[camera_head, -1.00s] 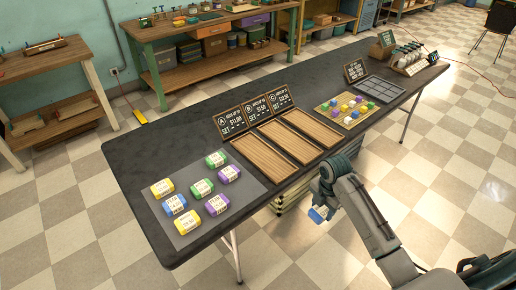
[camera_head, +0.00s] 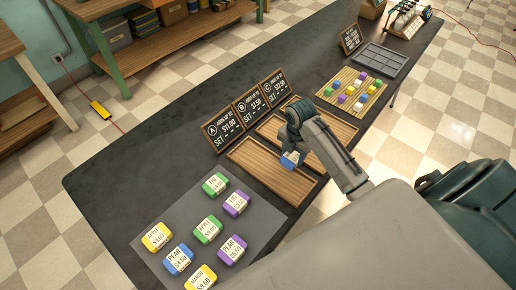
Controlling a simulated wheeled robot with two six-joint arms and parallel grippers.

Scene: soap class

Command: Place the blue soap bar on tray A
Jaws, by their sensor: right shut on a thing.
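My right gripper (camera_head: 293,149) is shut on a blue soap bar (camera_head: 290,160) with a pale label. In the head view it holds the bar over the right part of wooden tray A (camera_head: 262,172), near the edge toward tray B (camera_head: 268,128). I cannot tell how high the bar is above the tray. The fingers are mostly hidden by the wrist. The visible part of tray A is empty. Another blue soap bar (camera_head: 178,260), labelled pear, lies on the grey mat (camera_head: 150,268). My left gripper is not in view.
Several yellow, green and purple bars, such as a green one (camera_head: 215,184), lie on the mat. Price signs (camera_head: 226,130) stand behind the trays. Tray C (camera_head: 340,129) lies to the right, then a board of small coloured cubes (camera_head: 352,90) and a grey divided tray (camera_head: 377,60).

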